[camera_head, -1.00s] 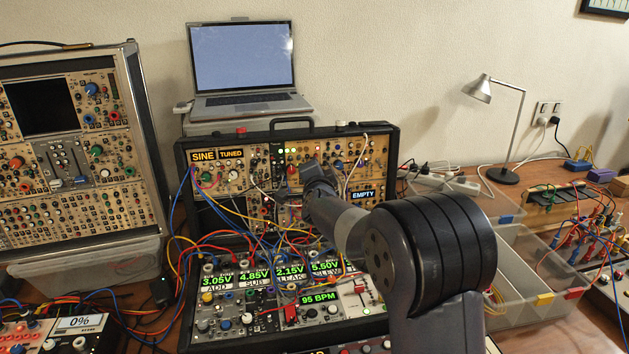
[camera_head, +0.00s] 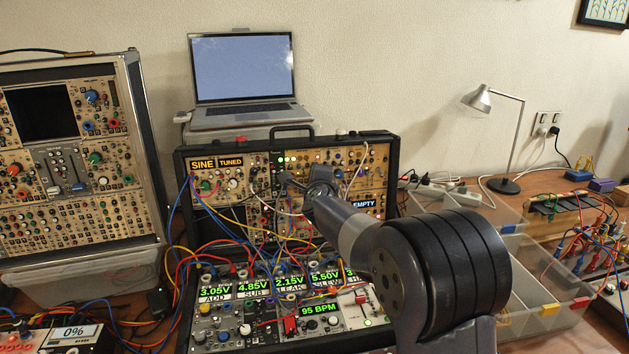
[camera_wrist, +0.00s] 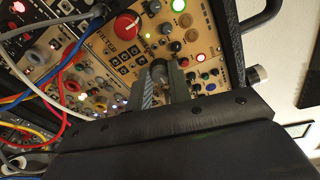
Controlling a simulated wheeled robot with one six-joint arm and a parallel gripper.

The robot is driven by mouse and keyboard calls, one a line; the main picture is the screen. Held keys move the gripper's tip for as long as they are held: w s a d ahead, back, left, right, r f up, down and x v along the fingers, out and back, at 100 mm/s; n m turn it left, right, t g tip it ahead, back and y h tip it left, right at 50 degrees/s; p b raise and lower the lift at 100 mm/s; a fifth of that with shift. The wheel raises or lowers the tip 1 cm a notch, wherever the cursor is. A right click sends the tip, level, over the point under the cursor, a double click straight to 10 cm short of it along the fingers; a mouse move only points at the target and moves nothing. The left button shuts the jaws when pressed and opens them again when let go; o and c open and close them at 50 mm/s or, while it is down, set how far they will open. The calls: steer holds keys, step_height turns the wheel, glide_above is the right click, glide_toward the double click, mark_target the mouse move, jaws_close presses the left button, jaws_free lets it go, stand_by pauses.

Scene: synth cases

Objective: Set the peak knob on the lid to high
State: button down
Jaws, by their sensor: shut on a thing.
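The lid (camera_head: 396,165) of the black case stands upright at the back of the case, its tan panel full of knobs, buttons and lights. My gripper (camera_head: 287,180) is at the middle of this panel. In the wrist view, my gripper (camera_wrist: 161,76) has its two fingers closed on the sides of a small grey knob (camera_wrist: 158,66) on the lid's panel. I cannot read a label or pointer mark on this knob, so its setting is unclear. A module marked FILTER and a large red knob (camera_wrist: 126,25) are just beside it.
Patch cables (camera_head: 240,225) hang over the lid's lower left and the case below. Other small knobs sit close around my fingers. A laptop (camera_head: 243,70) stands behind the lid. A clear bin (camera_head: 520,290) is to the right.

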stand_by(0.4)
steer(key=c, duration=1.3)
jaws_free()
steer(key=s+d+r+b, duration=0.1)
steer(key=s, duration=0.9)
steer(key=shift+s+r, duration=0.3)
steer(key=shift+r, duration=0.05)
steer(key=shift+w, duration=0.15)
steer(key=w+f+p, duration=0.1)
steer(key=w, duration=0.9)
steer(key=shift+w+a+f, duration=0.2)
steer(key=shift+a+f, duration=0.15)
steer(key=shift+a, duration=0.1)
